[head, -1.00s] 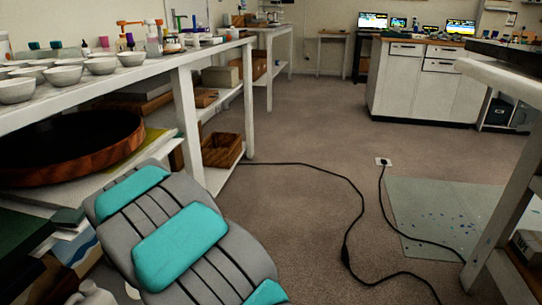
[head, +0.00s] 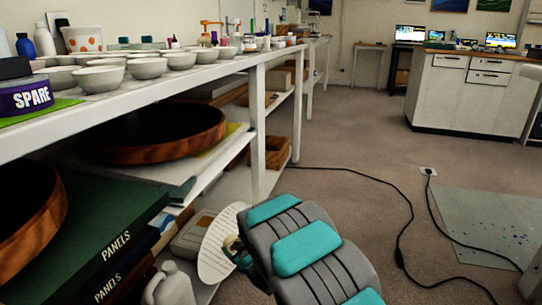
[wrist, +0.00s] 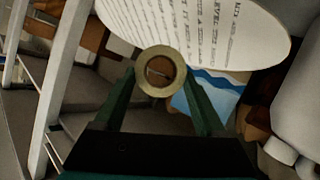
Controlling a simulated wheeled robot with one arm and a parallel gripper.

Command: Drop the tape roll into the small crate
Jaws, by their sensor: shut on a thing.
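The tape roll (wrist: 159,90), a pale tan ring, is between the fingertips of my gripper (wrist: 160,76) in the wrist view. The dark green fingers are shut on its two sides. In the head view my gripper (head: 236,250) is low beside the shelving, partly hidden by my arm, and the roll is small there. A brown wooden crate (head: 270,160) stands on the lower shelf further back, well away from my gripper; I cannot tell whether it is the small crate.
A white oval board with print (head: 218,245) stands just behind my gripper. A white jug (head: 170,287) and green PANELS boxes (head: 100,235) are at left. Bowls and a purple SPARE item (head: 28,98) are on the bench. A black cable (head: 400,240) crosses the open floor.

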